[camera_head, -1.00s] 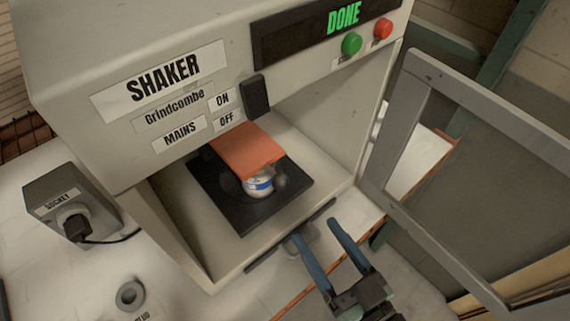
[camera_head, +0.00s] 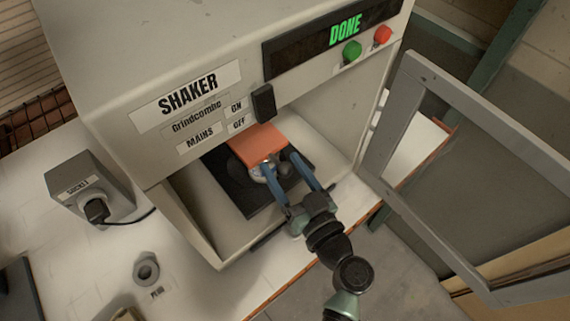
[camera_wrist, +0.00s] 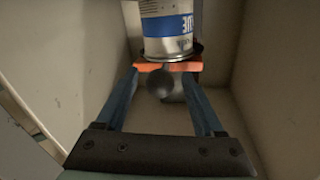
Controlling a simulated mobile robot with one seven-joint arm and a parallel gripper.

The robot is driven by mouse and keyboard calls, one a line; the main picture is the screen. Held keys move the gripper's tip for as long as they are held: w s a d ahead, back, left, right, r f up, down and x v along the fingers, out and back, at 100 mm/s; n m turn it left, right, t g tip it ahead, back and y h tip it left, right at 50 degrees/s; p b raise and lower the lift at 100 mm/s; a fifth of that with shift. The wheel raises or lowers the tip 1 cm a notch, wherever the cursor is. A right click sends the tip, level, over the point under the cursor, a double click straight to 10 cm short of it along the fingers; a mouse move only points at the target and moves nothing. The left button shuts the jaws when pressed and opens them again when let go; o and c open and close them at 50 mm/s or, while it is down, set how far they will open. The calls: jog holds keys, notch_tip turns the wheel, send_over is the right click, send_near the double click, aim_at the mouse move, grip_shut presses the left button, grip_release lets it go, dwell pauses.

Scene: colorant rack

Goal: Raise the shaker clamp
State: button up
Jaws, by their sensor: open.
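The shaker (camera_head: 120,60) is a grey cabinet with its front door open and its display reading DONE. Inside, the orange clamp plate (camera_head: 257,142) lies over a small can with a blue and white label, mostly hidden in the head view. The wrist view shows the can (camera_wrist: 167,25) against the orange clamp (camera_wrist: 142,66). A dark round clamp knob (camera_wrist: 160,85) sticks out at the clamp's front. My gripper (camera_head: 281,163) is open inside the chamber, its blue fingers on either side of the knob. In the wrist view, a gap shows between knob and fingers.
The grey door frame (camera_head: 400,120) stands open at the right. The chamber walls flank my gripper closely. A green button (camera_head: 352,50), a red button (camera_head: 383,35) and a black mains switch (camera_head: 263,101) are on the front. A socket box (camera_head: 88,185) sits left.

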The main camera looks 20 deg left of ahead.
grip_shut()
dwell(0.3)
dwell(1.1)
